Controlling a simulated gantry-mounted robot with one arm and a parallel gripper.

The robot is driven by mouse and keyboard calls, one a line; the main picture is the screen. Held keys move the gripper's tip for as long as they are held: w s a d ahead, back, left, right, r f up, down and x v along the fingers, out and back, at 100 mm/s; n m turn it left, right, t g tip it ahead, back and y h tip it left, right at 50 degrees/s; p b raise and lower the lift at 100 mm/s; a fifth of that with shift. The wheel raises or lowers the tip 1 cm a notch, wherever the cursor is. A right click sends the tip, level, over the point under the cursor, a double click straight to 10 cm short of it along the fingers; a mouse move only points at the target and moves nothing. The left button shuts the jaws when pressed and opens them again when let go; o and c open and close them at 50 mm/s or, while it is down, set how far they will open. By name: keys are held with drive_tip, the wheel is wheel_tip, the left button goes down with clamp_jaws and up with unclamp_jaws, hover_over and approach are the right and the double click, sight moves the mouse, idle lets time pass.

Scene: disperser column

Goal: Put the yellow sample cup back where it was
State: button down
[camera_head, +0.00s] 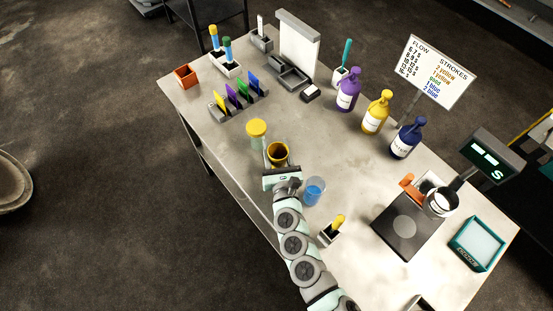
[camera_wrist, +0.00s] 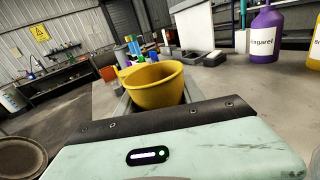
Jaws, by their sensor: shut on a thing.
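The yellow sample cup (camera_head: 278,152) is open-topped and upright, at the end of my gripper (camera_head: 280,166) near the left edge of the table. My gripper is shut on it. In the wrist view the cup (camera_wrist: 155,88) fills the middle, just beyond the gripper body; the fingers are mostly hidden. I cannot tell whether its base touches the table. A clear jar with yellow at its top (camera_head: 257,130) stands just behind the cup. A clear cup with blue contents (camera_head: 314,191) stands to the right of my gripper.
Yellow (camera_head: 376,113), purple (camera_head: 348,90) and blue (camera_head: 407,138) pump bottles stand along the far right edge. A rack of coloured cards (camera_head: 238,94) is at the back left. A small holder (camera_head: 329,234) and a scale (camera_head: 408,226) are nearer. The table's middle is clear.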

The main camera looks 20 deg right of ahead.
sight(277, 156)
wheel_tip(277, 156, down, 4)
drive_tip(key=shift+b, duration=1.25)
drive_tip(key=c, duration=0.7)
unclamp_jaws()
drive_tip(key=shift+c, duration=0.2)
drive_tip(key=shift+f, duration=0.1)
drive_tip(key=shift+r, duration=0.2)
drive_tip(key=shift+s, duration=0.35)
drive_tip(key=v, duration=1.1)
drive_tip(key=shift+s+a, duration=0.15)
drive_tip(key=shift+a, duration=0.05)
